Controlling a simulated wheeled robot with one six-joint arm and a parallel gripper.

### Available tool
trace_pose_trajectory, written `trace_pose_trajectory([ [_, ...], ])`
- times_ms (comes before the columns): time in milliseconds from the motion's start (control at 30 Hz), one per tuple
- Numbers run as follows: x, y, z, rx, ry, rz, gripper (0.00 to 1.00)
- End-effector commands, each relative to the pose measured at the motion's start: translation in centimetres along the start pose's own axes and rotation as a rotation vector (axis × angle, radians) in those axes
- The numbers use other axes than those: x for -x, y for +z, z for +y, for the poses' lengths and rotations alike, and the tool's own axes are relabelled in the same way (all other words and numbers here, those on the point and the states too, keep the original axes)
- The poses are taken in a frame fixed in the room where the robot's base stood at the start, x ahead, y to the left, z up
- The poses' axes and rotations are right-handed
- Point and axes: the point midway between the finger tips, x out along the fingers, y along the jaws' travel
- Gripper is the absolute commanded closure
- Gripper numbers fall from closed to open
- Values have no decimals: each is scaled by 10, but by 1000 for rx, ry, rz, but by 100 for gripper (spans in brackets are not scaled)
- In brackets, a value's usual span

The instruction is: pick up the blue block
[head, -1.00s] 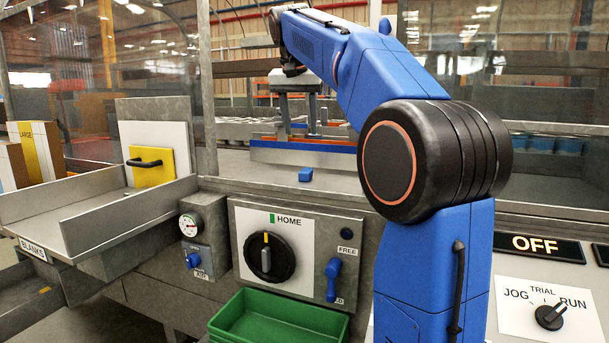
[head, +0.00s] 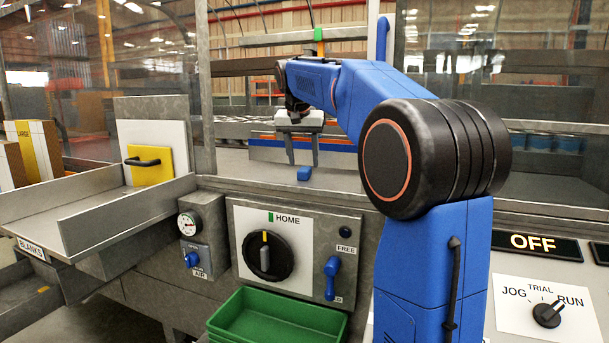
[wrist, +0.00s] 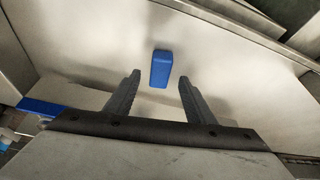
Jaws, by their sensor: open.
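The blue block (head: 304,174) is small and lies on the grey bench surface, near its front edge in the head view. In the wrist view the blue block (wrist: 161,69) lies just beyond the fingertips, about midway between them. My gripper (head: 303,163) points down, its two grey fingers apart, at the block in the head view. In the wrist view my gripper (wrist: 159,76) is open and empty, and neither finger touches the block. The exact height of the fingertips above the surface is hard to tell.
A blue, white and orange rail (head: 270,149) stands behind the block. A control panel with a dial (head: 264,256) is below the bench edge, above a green bin (head: 270,318). A metal chute (head: 140,203) with a yellow plate (head: 150,166) is at left.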

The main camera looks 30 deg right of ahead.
Motion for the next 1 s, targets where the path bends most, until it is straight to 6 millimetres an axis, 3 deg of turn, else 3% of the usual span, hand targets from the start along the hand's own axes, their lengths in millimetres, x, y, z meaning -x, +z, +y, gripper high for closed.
trace_pose_trajectory([
  [200, -26, -1, 0, 0, 1, -2, 51],
  [433, -28, -1, 0, 0, 0, 0, 51],
  [600, -28, -1, 0, 0, 0, -1, 91],
  [633, -28, -1, 0, 0, 0, -1, 96],
  [1000, -22, -4, 0, 0, 0, 1, 96],
])
